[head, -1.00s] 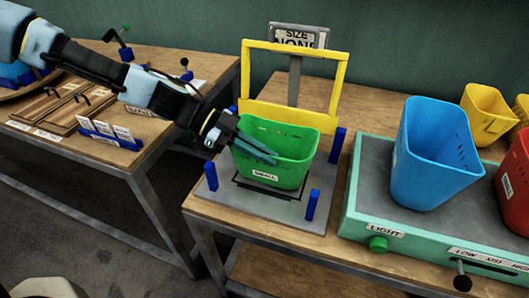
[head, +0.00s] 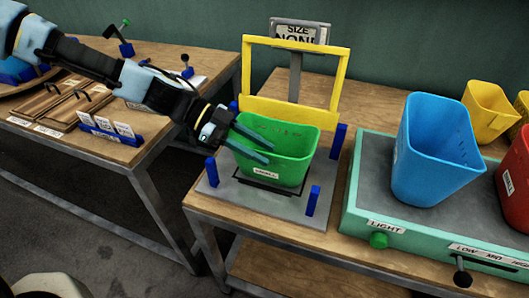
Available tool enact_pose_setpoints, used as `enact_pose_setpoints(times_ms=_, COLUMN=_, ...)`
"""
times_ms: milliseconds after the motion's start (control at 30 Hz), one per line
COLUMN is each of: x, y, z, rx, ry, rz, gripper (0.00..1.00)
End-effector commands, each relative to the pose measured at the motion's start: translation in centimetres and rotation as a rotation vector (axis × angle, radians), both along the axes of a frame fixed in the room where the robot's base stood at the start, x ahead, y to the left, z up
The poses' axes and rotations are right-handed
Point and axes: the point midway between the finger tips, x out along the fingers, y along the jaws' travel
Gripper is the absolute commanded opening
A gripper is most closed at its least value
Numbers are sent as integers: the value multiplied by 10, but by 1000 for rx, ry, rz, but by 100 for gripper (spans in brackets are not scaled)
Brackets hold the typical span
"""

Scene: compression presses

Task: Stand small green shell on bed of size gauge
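The small green shell (head: 290,172), with a "SMALL" label on its front, stands upright on the grey bed (head: 227,193) of the size gauge, between its blue posts. A yellow frame (head: 342,75) stands behind the shell, and the sign (head: 298,32) above reads "SIZE NONE". My gripper (head: 270,155) comes in from the left at the shell's front left wall.
A blue shell (head: 432,150) stands on a green-sided press labelled "LIGHT" (head: 387,226) to the right. Red (head: 515,190) and yellow (head: 488,112) shells are beyond it. A gap separates the gauge's table from the left table (head: 120,155).

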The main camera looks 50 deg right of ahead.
Motion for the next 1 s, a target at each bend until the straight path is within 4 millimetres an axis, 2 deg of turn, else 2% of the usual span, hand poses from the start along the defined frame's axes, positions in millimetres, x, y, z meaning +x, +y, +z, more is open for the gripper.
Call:
enact_pose_setpoints(times_ms=300, x=56, y=22, z=27, rx=-2, ry=-3, rz=4, gripper=36)
enact_pose_setpoints(times_ms=500, x=79, y=32, z=42, rx=-1, ry=-2, rz=3, gripper=36)
enact_pose_setpoints(times_ms=867, x=87, y=36, z=48, rx=2, ry=-1, rz=0, gripper=36)
enact_pose_setpoints(times_ms=1000, x=91, y=44, z=38, rx=76, ry=-17, rz=32, gripper=36)
